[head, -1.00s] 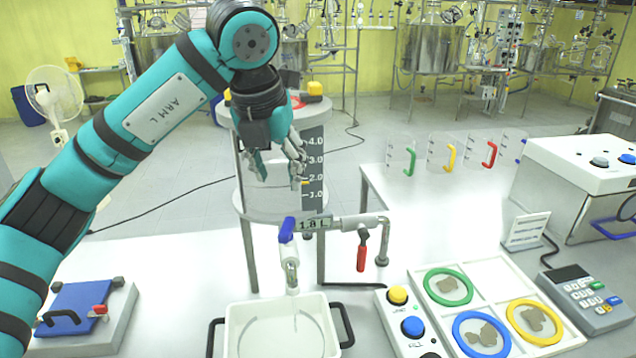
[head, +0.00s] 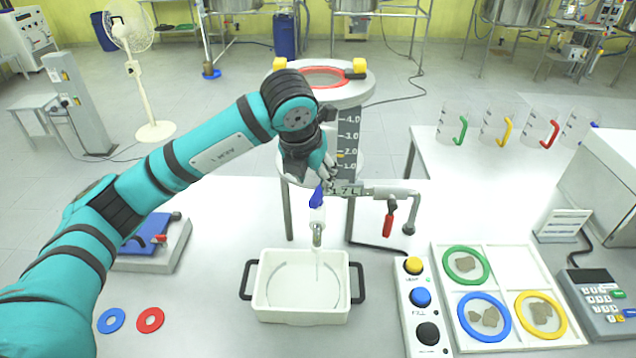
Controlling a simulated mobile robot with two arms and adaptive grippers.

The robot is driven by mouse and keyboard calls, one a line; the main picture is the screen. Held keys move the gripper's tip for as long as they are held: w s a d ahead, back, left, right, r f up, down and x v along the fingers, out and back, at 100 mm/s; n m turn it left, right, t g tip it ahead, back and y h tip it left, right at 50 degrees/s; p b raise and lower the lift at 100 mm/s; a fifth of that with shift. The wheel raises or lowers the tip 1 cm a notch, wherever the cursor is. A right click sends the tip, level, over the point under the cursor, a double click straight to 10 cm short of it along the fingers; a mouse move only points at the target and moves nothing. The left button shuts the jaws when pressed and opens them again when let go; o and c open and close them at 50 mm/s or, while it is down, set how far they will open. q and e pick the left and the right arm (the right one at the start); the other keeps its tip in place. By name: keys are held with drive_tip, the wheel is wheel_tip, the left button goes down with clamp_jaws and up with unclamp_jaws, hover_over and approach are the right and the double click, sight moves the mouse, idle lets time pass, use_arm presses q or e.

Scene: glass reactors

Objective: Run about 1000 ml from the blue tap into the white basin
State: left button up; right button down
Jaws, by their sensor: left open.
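The blue tap handle (head: 317,196) sits on a metal spout (head: 317,234) under the tank (head: 345,95). The tank has a dark scale strip marked 1.0 to 4.0. A thin stream appears to fall from the spout into the white basin (head: 262,300), which has black handles and stands directly below. My left gripper (head: 329,178) is open, just above the blue handle; whether it touches the handle cannot be told. My right gripper is not in view.
A red-handled valve (head: 389,222) is right of the tap. A button panel (head: 418,330) with yellow, blue and black buttons stands right of the basin.

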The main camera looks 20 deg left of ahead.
sight(318, 192)
use_arm(q)
drive_tip(key=p+x, duration=0.1)
drive_tip(key=x, duration=0.4)
drive_tip(key=shift+a+f, duration=0.1)
drive_tip(key=shift+a, duration=0.05)
drive_tip(key=shift+w+f+p, duration=0.15)
drive_tip(key=shift+f+p, duration=0.15)
drive_tip(key=shift+f, duration=0.05)
drive_tip(key=shift+c, duration=0.4)
drive_tip(key=c, duration=0.4)
clamp_jaws()
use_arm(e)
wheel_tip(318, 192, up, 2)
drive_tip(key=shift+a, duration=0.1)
